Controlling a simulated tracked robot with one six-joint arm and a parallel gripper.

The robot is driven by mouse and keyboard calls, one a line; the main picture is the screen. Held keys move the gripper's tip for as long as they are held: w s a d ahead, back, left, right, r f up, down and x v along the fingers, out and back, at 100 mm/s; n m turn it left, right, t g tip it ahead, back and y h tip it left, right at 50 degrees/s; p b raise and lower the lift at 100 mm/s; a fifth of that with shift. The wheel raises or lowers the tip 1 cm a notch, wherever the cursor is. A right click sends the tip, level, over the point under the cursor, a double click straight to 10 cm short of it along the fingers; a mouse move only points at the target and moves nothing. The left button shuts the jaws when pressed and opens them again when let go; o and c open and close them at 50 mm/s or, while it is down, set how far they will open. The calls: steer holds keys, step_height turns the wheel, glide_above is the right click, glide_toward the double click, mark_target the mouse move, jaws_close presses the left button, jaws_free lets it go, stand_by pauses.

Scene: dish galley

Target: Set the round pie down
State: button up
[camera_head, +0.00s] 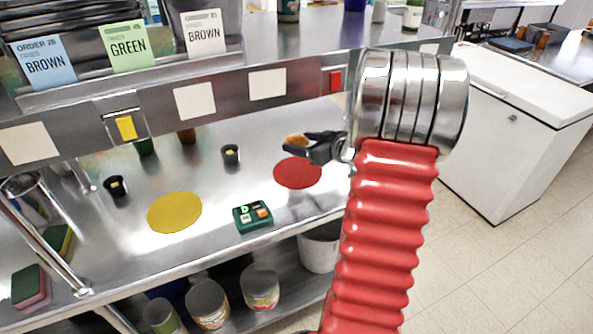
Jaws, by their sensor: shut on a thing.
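My gripper (303,146) is shut on the round pie (295,139), a small golden-brown piece. The dark fingers hide part of it. They appear just above and behind the red round mat (298,173) on the steel counter; the exact height of the pie over the counter is hard to tell. A yellow round mat (175,212) lies to the left, bare.
A green box with buttons (252,216) sits between the mats near the front edge. Small dark cups (230,154) and (116,187) stand behind and left. A shelf with order cards (129,46) overhangs the back. A white chest (520,120) stands right.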

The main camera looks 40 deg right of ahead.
glide_above(301, 174)
steer(key=shift+f, duration=2.65)
steer(key=shift+f, duration=1.85)
steer(key=o, duration=1.2)
steer(key=shift+f, duration=0.1)
steer(key=shift+c, duration=0.2)
